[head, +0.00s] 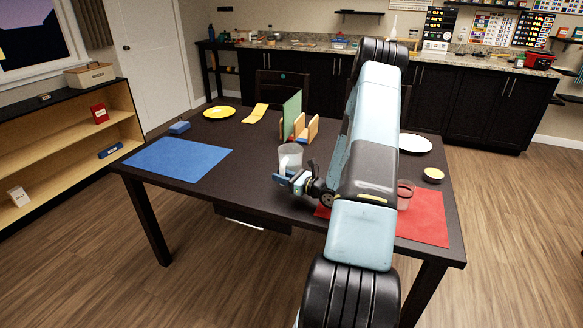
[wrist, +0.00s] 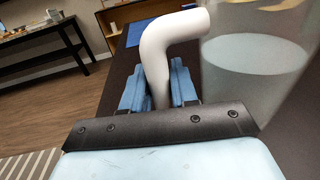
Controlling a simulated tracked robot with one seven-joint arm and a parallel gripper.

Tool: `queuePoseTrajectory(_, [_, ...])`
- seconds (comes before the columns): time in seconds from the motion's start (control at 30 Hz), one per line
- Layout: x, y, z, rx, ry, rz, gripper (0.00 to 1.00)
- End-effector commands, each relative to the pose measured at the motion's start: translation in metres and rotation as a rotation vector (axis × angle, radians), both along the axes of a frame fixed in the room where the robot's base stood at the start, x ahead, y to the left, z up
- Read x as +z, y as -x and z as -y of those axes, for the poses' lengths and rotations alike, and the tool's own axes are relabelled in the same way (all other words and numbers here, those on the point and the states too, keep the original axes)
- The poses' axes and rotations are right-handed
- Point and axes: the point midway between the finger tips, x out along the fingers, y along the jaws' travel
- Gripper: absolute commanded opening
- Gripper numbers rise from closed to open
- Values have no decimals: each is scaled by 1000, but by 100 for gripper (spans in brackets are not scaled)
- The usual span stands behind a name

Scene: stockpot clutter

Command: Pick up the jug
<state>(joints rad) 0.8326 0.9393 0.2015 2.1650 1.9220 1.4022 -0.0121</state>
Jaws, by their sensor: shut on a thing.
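The jug (head: 291,153) is a clear, greyish vessel with a thick white handle, near the middle front of the dark table. In the wrist view the white handle (wrist: 169,45) stands between the blue finger pads of my gripper (wrist: 158,85), and the clear jug body (wrist: 250,80) is to the right. My gripper (head: 285,181) is shut on the handle in the head view. A pale level shows inside the body. The jug looks upright; I cannot tell whether its base touches the table.
A blue mat (head: 178,158) lies left and a red mat (head: 425,217) right, with a clear glass (head: 405,195) on it. A wooden holder with a green board (head: 292,115) stands behind the jug. A yellow plate (head: 219,112), white plate (head: 415,144) and small yellow bowl (head: 433,175) are around.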

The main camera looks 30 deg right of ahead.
Motion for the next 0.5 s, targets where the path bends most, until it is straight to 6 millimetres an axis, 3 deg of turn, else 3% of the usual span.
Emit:
queuePoseTrajectory(0.23, [0, 0, 0, 0, 0, 0, 0])
queuePoseTrajectory(0.5, [0, 0, 0, 0, 1, 0, 0])
